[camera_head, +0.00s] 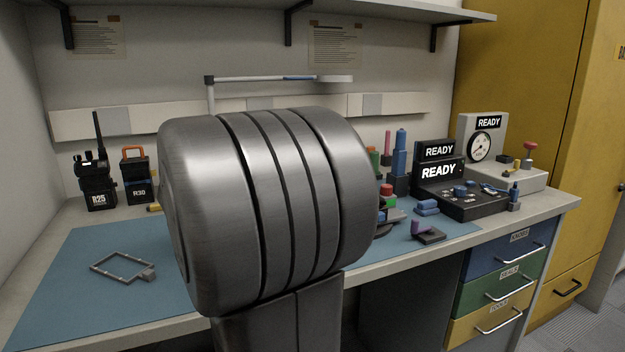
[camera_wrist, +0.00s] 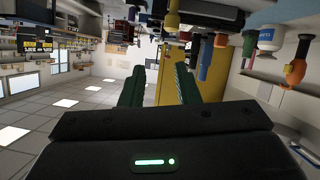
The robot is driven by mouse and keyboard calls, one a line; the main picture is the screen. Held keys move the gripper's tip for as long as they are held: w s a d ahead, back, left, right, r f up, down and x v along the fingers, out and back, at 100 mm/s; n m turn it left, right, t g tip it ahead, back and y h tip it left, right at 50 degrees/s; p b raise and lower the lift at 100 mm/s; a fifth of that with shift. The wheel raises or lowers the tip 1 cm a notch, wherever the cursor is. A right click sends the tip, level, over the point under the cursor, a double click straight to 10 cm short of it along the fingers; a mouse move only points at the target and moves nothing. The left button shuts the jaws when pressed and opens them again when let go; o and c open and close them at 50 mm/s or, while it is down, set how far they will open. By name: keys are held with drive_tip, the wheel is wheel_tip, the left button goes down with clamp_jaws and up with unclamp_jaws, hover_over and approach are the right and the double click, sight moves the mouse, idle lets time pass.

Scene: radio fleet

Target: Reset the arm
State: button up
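My gripper (camera_wrist: 160,80) shows in the wrist view with its two dark green fingers apart and nothing between them. A yellow cabinet and part of the room show behind the fingers, and the wrist picture looks upside down. In the head view a large grey metal part of my arm fills the middle and hides much of the bench. My gripper cannot be seen in the head view.
The bench carries a blue mat (camera_head: 60,285) with a wire frame (camera_head: 124,267). Two radios, R25 (camera_head: 96,180) and R30 (camera_head: 137,178), stand at the back left. A READY console (camera_head: 462,195), a gauge unit (camera_head: 482,135) and small parts stand right. Drawers (camera_head: 497,282) are below.

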drive_tip(key=shift+d+f, duration=0.1)
drive_tip(key=shift+d, duration=0.05)
drive_tip(key=b+x, duration=0.3)
drive_tip(key=x, duration=1)
drive_tip(key=shift+w+d+b, duration=0.2)
drive_tip(key=shift+b, duration=0.2)
drive_tip(key=shift+a, duration=0.1)
